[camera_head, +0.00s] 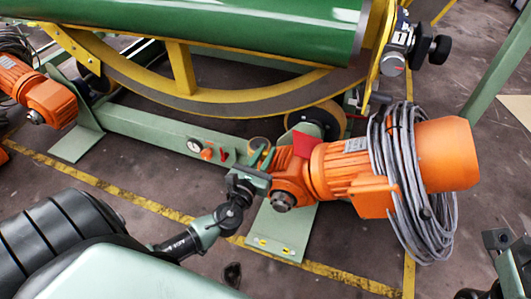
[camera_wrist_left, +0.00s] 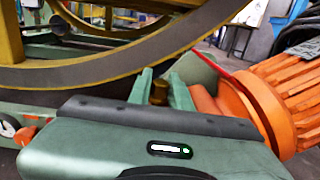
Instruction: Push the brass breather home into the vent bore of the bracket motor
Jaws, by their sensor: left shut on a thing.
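The bracket motor (camera_head: 345,168) is the large orange motor right of centre in the head view, with its ribbed gearbox (camera_head: 288,172) at its left end. My left gripper (camera_head: 262,158) is at the left side of this gearbox, its fingers close to the housing. In the left wrist view my left gripper (camera_wrist_left: 159,90) is shut on the brass breather (camera_wrist_left: 158,93), a small brass piece between the two green fingers. The orange housing (camera_wrist_left: 235,105) is just right of the fingers. I cannot see the vent bore, nor whether the breather touches it.
A grey cable coil (camera_head: 408,185) hangs round the motor. A red plate (camera_head: 305,143) stands behind the gearbox. The green drum (camera_head: 230,22) with its yellow-rimmed ring (camera_head: 205,103) fills the back. A green base beam (camera_head: 150,130) runs left. Floor with yellow lines is open in front.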

